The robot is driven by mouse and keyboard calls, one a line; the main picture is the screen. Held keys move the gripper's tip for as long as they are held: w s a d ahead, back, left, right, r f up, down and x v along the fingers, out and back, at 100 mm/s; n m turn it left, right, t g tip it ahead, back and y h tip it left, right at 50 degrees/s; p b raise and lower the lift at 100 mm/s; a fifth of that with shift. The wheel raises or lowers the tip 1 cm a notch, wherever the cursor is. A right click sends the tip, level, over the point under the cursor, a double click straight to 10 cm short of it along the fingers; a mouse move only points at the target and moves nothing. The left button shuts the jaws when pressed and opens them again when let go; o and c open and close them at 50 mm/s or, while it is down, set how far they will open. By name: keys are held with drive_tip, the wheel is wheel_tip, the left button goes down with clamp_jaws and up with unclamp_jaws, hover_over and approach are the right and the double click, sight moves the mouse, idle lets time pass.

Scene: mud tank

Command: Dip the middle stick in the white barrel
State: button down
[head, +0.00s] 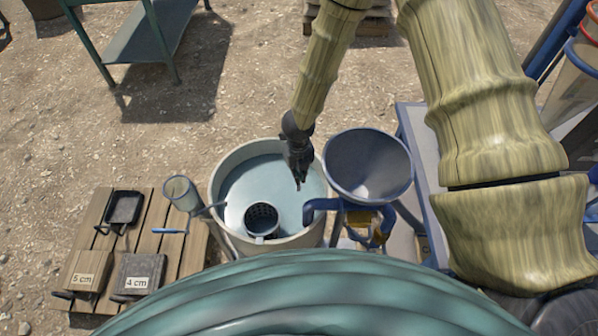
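The white barrel (216,186) is a round, open tub in the middle, with pale blue-grey liquid inside. A dark perforated cup (261,219) sits inside its near part. My gripper (299,181) is dark and points down over the right part of the barrel's opening. Its fingers are small and seen from above, so I cannot tell whether they are open or shut, or on what. I cannot make out a row of sticks or a middle stick.
A grey funnel (368,165) stands close to the barrel's right, above blue pipes. A wooden pallet (193,257) at left holds boards marked 5 cm (86,273) and 4 cm (138,275), a black pan (124,208) and a clear cup (181,192). A green table (135,40) stands behind.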

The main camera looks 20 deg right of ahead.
wheel_tip(320, 180, down, 14)
drive_tip(key=b, duration=1.1)
drive_tip(key=shift+f+b, duration=0.25)
drive_tip(key=shift+b, duration=0.05)
idle(2.0)
wheel_tip(320, 180, up, 17)
drive_tip(key=p, duration=1.3)
drive_tip(key=shift+p, duration=0.4)
